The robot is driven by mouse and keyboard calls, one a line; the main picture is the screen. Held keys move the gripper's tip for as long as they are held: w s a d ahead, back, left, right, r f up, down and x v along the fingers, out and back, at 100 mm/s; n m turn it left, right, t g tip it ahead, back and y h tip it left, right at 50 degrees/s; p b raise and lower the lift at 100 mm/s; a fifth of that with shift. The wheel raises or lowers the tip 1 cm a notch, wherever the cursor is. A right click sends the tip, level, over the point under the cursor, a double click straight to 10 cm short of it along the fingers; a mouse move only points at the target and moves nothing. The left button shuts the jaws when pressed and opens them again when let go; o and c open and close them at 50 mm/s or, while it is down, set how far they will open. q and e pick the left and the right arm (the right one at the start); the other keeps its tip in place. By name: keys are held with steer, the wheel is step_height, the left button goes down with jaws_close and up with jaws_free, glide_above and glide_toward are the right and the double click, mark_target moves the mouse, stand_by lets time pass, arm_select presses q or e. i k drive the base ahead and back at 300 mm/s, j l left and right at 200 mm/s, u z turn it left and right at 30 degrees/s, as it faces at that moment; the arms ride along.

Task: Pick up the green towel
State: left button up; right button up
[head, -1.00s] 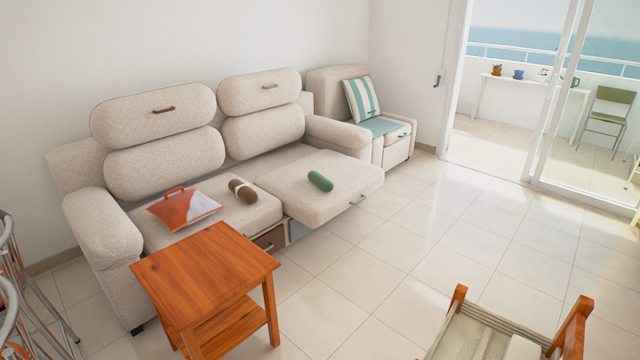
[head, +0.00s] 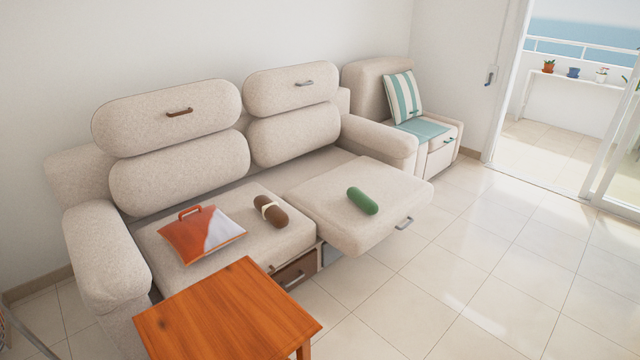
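A rolled green towel (head: 363,200) lies on the right seat of the beige sofa (head: 330,215), which is slid forward. Neither of my grippers is in view.
A wooden side table (head: 228,318) stands in front of the sofa's left seat. An armchair (head: 375,95) with a striped cushion (head: 403,98) stands beyond the sofa. Tiled floor (head: 470,285) is clear in front and to the right, towards the open balcony door.

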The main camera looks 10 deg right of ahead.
mark_target(370, 207)
steer(key=i+l+u, duration=0.3)
steer(key=i+l, duration=0.3)
steer(key=i+l+u, duration=0.35)
steer(key=i+l, duration=0.2)
steer(key=l, duration=0.15)
steer(key=i+l+u, duration=0.15)
steer(key=l, duration=0.3)
steer(key=i+l+u, duration=0.15)
steer(key=l, duration=0.25)
steer(key=i+l, duration=0.15)
steer(key=l, duration=0.15)
steer(key=i+l+u, duration=0.1)
steer(key=i+l, duration=0.2)
steer(key=l, duration=0.25)
